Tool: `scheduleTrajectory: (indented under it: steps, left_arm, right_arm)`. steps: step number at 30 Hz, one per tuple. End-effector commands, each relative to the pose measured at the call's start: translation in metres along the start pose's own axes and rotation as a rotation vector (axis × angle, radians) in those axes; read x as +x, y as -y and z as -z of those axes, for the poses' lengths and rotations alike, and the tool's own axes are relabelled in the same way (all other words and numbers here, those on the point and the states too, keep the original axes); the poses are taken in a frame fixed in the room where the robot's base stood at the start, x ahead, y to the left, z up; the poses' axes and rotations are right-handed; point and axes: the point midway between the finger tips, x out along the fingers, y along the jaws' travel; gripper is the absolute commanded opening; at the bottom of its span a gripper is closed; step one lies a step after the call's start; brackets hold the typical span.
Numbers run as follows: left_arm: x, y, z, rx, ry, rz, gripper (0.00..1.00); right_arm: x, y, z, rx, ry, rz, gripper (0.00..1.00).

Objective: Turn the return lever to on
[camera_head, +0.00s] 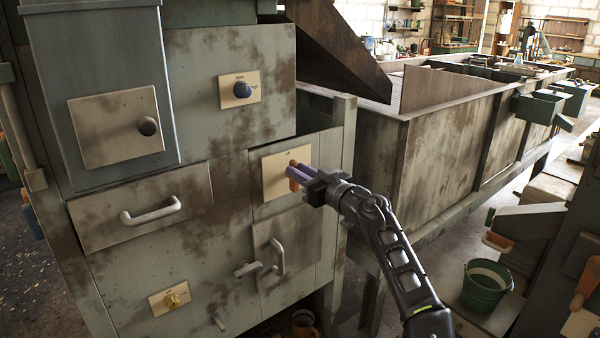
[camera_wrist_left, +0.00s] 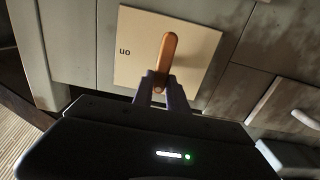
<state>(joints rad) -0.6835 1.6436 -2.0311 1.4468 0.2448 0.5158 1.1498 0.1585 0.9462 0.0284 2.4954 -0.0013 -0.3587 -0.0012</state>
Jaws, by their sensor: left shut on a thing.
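The return lever (camera_wrist_left: 168,52) is a small orange handle on a cream plate (camera_wrist_left: 138,38). In the wrist view its lower end lies between my fingertips. An upside-down "on" label shows on the plate left of the lever. In the head view the lever (camera_head: 293,184) and its plate (camera_head: 272,178) are on the right part of the machine front, partly hidden by my fingers. My left gripper (camera_head: 296,174), with purplish fingers, is shut on the lever; its fingertips also show in the wrist view (camera_wrist_left: 164,85). My right gripper is not in view.
A blue knob (camera_head: 242,90) is on a plate above left. A drawer handle (camera_head: 150,211), a door handle (camera_head: 278,257) and a brass knob (camera_head: 172,300) are on the same front. A long trough (camera_head: 450,135) stands right. A green bucket (camera_head: 486,286) is at lower right.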

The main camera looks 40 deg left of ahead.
Motion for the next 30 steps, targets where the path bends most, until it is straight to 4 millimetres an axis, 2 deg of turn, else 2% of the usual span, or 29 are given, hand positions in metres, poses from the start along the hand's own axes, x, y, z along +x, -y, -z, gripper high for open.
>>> scheduleTrajectory:
  steps: [4,20,30]
  left_arm:
    - [-0.0001,0.0001,0.0000,0.000,0.000,0.000,0.00]
    - [-0.0001,-0.0003,-0.0005,0.016,0.001,0.000,0.00]
    - [-0.0003,-0.0040,-0.0017,0.155,0.001,-0.001,0.00]
  right_arm:
    - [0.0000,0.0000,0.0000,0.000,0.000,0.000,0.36]
    - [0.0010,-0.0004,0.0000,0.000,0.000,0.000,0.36]
    - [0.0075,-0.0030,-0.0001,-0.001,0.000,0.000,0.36]
